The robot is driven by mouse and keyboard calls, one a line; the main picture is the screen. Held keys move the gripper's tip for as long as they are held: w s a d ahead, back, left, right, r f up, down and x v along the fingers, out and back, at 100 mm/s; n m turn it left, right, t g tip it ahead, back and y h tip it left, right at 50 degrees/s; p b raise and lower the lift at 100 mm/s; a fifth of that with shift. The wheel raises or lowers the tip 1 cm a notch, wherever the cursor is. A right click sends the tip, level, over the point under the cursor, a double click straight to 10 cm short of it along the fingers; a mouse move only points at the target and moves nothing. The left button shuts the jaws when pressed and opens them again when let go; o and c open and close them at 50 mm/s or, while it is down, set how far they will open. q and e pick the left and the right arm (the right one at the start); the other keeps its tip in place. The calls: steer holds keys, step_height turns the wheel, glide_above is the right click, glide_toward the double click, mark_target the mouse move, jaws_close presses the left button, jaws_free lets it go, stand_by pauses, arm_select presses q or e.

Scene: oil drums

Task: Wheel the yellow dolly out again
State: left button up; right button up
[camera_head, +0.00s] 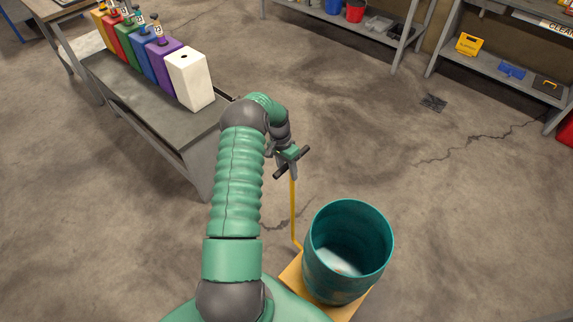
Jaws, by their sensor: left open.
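The yellow dolly shows as a flat base (291,272) with a thin upright yellow handle (293,212) at its left side. An open-topped teal drum (347,285) stands upright on the base and hides most of it. Some pale matter lies on the drum's bottom inside. My left gripper (291,163) is open at the top end of the handle. The gripper covers that end, and I cannot tell whether it touches the handle. My right gripper is not in view.
A grey table (150,105) with a row of coloured containers and a white one (190,80) stands at the left. Shelves with a red bucket (355,11) and a yellow box (469,44) line the back. The concrete floor (450,210) to the right is clear.

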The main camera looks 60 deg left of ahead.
arm_select(q)
steer(key=a+r, duration=0.3)
steer(key=r, duration=1.3)
steer(key=shift+s+a, duration=0.2)
steer(key=shift+s, duration=0.15)
